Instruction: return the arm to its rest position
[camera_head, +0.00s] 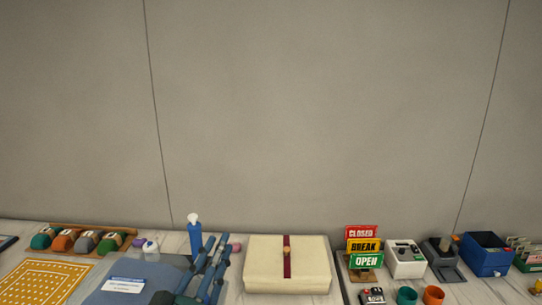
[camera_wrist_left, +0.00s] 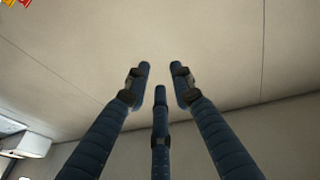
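My left gripper (camera_head: 214,258) shows at the bottom of the head view, left of the cream box, with its dark blue fingers pointing up. In the left wrist view its fingers (camera_wrist_left: 161,76) are spread apart with nothing between them, and a plain panelled surface lies beyond. The gripper is open and empty. It covers part of the table behind it in the head view. My right gripper is in neither view.
A cream box (camera_head: 262,265) with a dark red band stands right of the gripper. A blue bottle (camera_head: 195,238) stands behind it. Caps (camera_head: 63,240) sit far left. Signs (camera_head: 366,261) and a blue bin (camera_head: 485,255) stand right. A bare wall (camera_head: 300,110) rises behind.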

